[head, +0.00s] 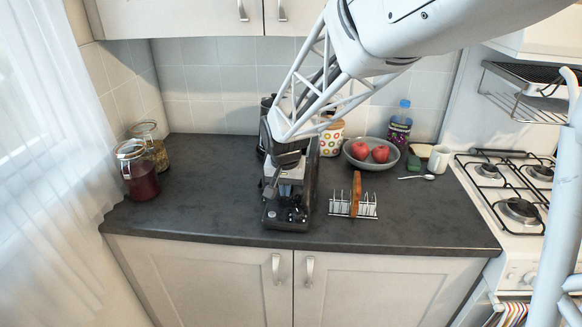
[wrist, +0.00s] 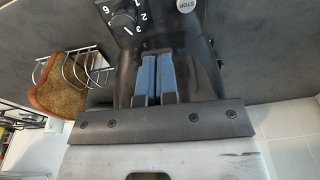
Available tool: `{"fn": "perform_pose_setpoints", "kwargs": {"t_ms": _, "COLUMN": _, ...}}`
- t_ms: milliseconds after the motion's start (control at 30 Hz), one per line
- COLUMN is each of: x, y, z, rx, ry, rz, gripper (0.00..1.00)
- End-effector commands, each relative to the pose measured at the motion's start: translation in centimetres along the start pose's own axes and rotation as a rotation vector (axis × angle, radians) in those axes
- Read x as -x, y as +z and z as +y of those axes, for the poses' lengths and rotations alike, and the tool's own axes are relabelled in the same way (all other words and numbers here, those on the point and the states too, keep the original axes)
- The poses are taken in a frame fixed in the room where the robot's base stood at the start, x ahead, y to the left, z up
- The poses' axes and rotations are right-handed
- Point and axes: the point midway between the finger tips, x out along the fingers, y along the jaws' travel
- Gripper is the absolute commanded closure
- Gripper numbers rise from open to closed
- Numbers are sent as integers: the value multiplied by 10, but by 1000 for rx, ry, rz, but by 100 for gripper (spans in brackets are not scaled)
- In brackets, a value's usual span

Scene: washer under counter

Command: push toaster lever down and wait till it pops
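The black toaster (head: 287,212) stands on the dark counter near its front edge. In the wrist view the toaster (wrist: 200,60) shows a numbered dial (wrist: 122,22) and a grey STOP button (wrist: 187,4). My gripper (head: 270,190) reaches down over the toaster's front end. In the wrist view my gripper (wrist: 156,58) has its two blue fingers side by side with only a thin gap, empty, against the dark toaster body. The lever cannot be made out; my fingers and arm cover part of the toaster.
A wire rack (head: 366,210) with a bread slice (head: 356,190) stands right of the toaster. Behind are a bowl (head: 350,158) of red fruit, a bottle (head: 399,128) and a mug (head: 438,159). Glass jars (head: 140,178) stand left; a gas hob (head: 500,190) is right. The counter's left middle is clear.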

Motion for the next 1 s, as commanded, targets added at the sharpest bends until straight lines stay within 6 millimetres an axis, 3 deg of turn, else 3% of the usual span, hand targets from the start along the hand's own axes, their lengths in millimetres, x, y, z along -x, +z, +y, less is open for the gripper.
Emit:
{"fn": "perform_pose_setpoints", "kwargs": {"t_ms": 33, "x": -35, "y": 14, "z": 6, "rx": 3, "ry": 26, "rz": -53, "gripper": 100}}
{"fn": "perform_pose_setpoints", "kwargs": {"t_ms": 233, "x": -33, "y": 18, "z": 6, "rx": 3, "ry": 26, "rz": -53, "gripper": 100}}
{"fn": "perform_pose_setpoints", "kwargs": {"t_ms": 600, "x": -20, "y": 42, "z": 5, "rx": 3, "ry": 26, "rz": -52, "gripper": 100}}
{"fn": "perform_pose_setpoints", "kwargs": {"t_ms": 1000, "x": -12, "y": 38, "z": 4, "rx": 2, "ry": 20, "rz": -40, "gripper": 100}}
